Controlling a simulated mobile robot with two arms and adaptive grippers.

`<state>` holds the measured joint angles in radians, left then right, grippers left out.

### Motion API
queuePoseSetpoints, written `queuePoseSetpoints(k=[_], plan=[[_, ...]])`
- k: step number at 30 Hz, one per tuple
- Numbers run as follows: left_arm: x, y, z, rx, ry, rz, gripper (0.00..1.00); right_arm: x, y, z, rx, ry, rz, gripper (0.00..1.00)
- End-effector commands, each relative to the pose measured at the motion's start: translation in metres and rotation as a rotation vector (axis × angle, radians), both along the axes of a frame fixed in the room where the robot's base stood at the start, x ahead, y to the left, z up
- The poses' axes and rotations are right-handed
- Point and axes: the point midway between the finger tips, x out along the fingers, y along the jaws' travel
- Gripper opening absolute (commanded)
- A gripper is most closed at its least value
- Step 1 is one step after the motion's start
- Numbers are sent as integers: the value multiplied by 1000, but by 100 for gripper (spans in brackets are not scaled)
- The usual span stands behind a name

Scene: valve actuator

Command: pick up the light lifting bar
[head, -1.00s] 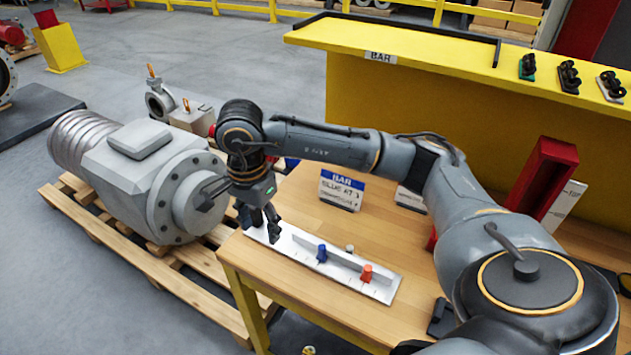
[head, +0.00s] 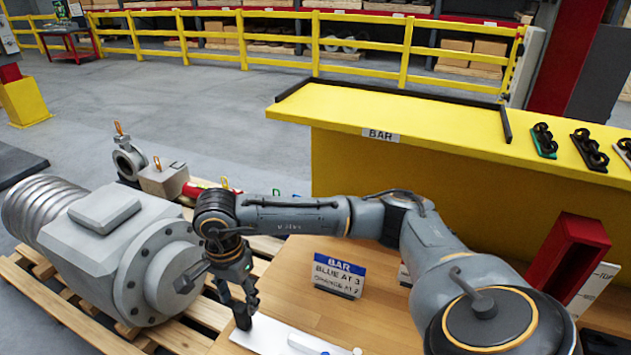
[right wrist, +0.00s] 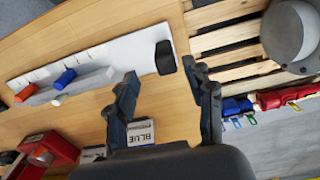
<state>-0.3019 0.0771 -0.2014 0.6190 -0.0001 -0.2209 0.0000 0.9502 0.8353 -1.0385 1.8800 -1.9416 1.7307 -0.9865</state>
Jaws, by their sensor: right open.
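A pale grey bar (right wrist: 82,86) lies along a white plate with tick marks (right wrist: 137,50) on the wooden table. It carries a blue piece (right wrist: 65,78) and an orange piece (right wrist: 25,93). In the head view only the bar's far end (head: 308,343) shows at the bottom edge. My right gripper (head: 246,305) is open and empty above the plate's left end, beside a black block (right wrist: 164,57). In the right wrist view its fingers (right wrist: 160,76) are spread, with the bar off to their left. My left gripper is out of view.
A sign (head: 338,276) reading BAR, blue at 3, stands on the table. A red holder (head: 568,262) is at the right. The grey actuator (head: 130,245) lies on a pallet at left. The yellow bench (head: 400,115) stands behind, with shackles (head: 590,150) on its right.

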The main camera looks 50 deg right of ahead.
Motion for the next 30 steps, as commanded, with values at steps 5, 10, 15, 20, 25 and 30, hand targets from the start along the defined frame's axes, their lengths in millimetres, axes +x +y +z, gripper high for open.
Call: queuePoseSetpoints(k=[5,10,15,20,25,30], plan=[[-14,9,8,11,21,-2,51,0,0,-26,0,2,-1,53],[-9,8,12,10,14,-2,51,1,-1,-36,0,1,-1,53],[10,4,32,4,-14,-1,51,5,-4,-57,0,4,-2,53],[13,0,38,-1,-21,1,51,7,-4,-79,1,1,-1,53],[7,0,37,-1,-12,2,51,8,-5,-86,0,-2,0,53],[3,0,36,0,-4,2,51,8,-5,-86,0,-2,0,45]])
